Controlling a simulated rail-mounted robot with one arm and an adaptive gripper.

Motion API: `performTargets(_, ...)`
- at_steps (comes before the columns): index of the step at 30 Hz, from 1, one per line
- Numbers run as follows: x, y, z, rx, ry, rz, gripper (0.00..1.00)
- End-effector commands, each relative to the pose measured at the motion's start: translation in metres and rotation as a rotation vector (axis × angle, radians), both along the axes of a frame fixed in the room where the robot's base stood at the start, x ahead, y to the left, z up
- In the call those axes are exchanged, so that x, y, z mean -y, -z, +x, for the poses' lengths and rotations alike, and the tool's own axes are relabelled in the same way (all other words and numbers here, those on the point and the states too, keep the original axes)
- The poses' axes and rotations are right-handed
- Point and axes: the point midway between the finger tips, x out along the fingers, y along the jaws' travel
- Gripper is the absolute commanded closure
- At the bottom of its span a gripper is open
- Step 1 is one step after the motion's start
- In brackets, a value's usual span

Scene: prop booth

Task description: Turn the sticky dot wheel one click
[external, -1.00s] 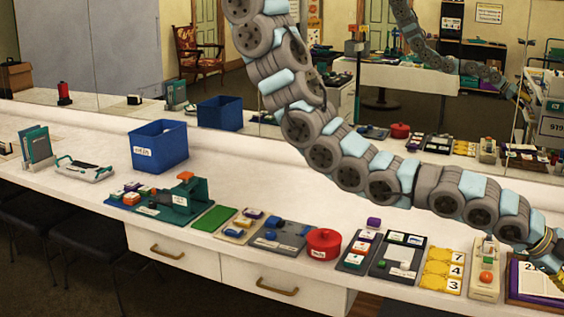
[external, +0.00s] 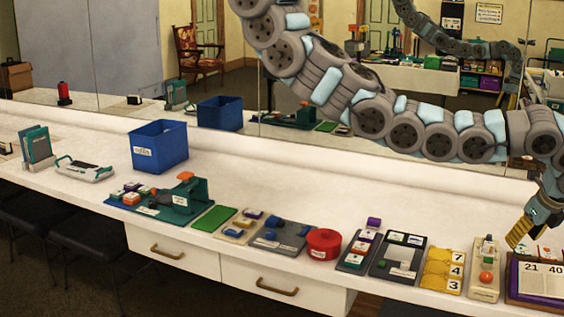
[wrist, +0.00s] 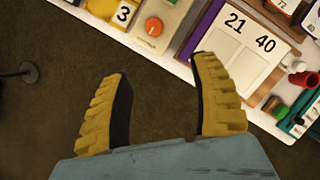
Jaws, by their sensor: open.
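A cream board (external: 484,290) near the right end of the counter carries a round orange knob (external: 487,277), with a green piece above it. In the wrist view the orange knob (wrist: 154,26) is at the top, on the cream board (wrist: 172,17) with a small label. This may be the sticky dot wheel; I cannot read its label. My gripper (external: 517,234) is open and empty, with yellow ribbed fingers. It is to the right of the knob in the external view, apart from it. In the wrist view my gripper (wrist: 157,70) points toward the counter edge, below the knob.
A purple-edged board with 21 and 40 (external: 541,280) is right of the cream board. Yellow number tiles (external: 440,270) are left of it. Dark floor lies in front of the counter.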

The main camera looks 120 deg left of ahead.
Motion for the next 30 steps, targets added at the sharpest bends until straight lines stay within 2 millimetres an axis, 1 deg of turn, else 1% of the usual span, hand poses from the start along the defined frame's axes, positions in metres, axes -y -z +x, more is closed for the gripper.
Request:
performTargets(2, 0.000, -0.004, -0.004, -0.023, -0.003, -0.005, 0.38)
performTargets(4, 0.000, -0.003, -0.007, -0.035, -0.005, -0.007, 0.38)
performTargets(8, -0.004, 0.007, -0.011, -0.038, -0.005, -0.007, 0.38)
performTargets(14, -0.012, 0.036, -0.020, -0.040, -0.007, -0.006, 0.38)
performTargets(21, -0.023, 0.074, -0.031, -0.037, -0.006, -0.007, 0.38)
performTargets(30, -0.033, 0.107, -0.040, -0.035, -0.006, -0.007, 0.38)
